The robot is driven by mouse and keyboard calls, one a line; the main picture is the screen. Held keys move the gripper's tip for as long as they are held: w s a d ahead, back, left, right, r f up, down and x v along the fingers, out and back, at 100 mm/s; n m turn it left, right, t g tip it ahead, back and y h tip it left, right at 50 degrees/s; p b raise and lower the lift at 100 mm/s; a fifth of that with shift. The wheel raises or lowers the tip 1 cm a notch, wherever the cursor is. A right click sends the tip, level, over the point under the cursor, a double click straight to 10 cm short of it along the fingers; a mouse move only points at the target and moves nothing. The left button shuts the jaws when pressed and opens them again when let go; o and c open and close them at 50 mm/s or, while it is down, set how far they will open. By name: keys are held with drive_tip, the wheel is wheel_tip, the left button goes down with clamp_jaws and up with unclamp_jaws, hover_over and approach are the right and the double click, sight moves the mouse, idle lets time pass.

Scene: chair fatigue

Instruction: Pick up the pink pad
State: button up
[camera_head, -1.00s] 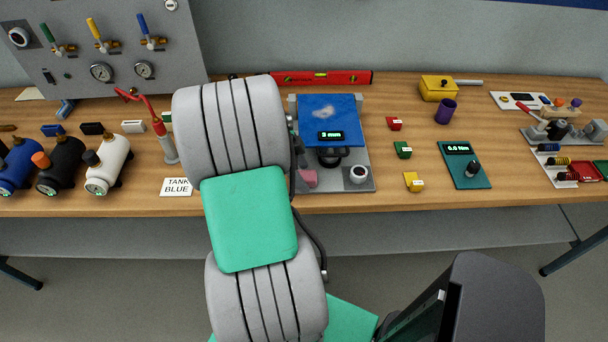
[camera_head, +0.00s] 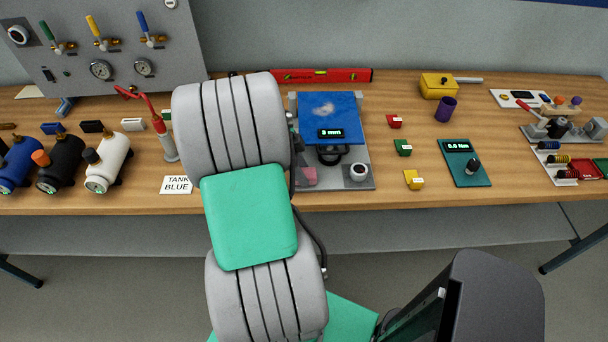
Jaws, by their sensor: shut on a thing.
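The pink pad (camera_head: 309,176) shows as a small pink patch at the left front of the grey base of the test rig (camera_head: 340,183), just right of my arm. I cannot tell whether it rests on the base or is held a little above it. My large grey and green arm crosses the middle of the view and hides what is left of the pad. The fingers of my gripper are not visible; the arm links cover the area where they could be.

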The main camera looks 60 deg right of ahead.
drive_tip(key=shift+r, duration=0.15)
drive_tip(key=shift+r+b, duration=0.25)
drive_tip(key=shift+b, duration=0.05)
drive_tip(key=s+a+r+b, duration=0.2)
drive_tip(key=s+a+r, duration=0.1)
drive_tip(key=a+r, duration=0.9)
drive_tip(key=shift+a, duration=0.85)
drive_tip(key=shift+r, duration=0.1)
